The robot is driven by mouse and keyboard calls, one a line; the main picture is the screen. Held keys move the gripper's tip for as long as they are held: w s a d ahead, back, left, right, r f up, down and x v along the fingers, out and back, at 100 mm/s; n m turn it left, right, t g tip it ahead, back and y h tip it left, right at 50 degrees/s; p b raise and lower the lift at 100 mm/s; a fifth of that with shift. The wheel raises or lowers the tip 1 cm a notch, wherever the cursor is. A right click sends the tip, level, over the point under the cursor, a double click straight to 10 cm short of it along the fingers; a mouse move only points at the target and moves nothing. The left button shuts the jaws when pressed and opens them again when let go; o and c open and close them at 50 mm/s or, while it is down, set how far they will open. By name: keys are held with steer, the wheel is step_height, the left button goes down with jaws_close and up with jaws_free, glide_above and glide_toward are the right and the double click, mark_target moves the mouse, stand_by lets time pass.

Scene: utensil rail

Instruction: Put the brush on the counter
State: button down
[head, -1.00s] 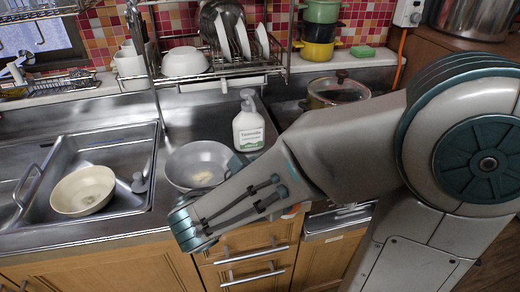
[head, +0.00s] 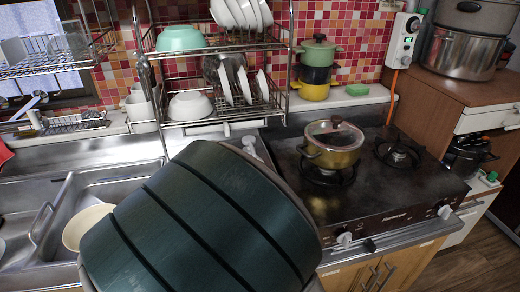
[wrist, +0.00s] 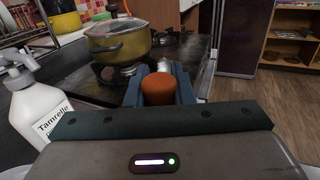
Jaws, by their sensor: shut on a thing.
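In the wrist view my gripper (wrist: 159,80) is shut on an orange-brown rounded piece, which I take to be the brush (wrist: 158,90). Only its blunt end shows between the two blue-grey fingers; the rest is hidden. The steel counter (head: 110,146) runs around the sink in the head view. My own arm covers the middle of that view and hides my gripper, the brush and much of the counter.
A white soap bottle (wrist: 38,105) stands left of my gripper. A lidded yellow pot (head: 333,143) sits on the black stove (head: 405,185). A cream bowl (head: 82,226) is in the sink. A dish rack (head: 215,105) stands behind.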

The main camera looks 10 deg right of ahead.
steer(key=shift+w+d+r+p, duration=0.1)
steer(key=shift+w+r+p, duration=0.1)
steer(key=shift+w+p, duration=0.8)
steer(key=w+f, duration=0.2)
steer(key=w, duration=1)
steer(key=shift+b, duration=0.45)
steer(key=shift+f, duration=0.15)
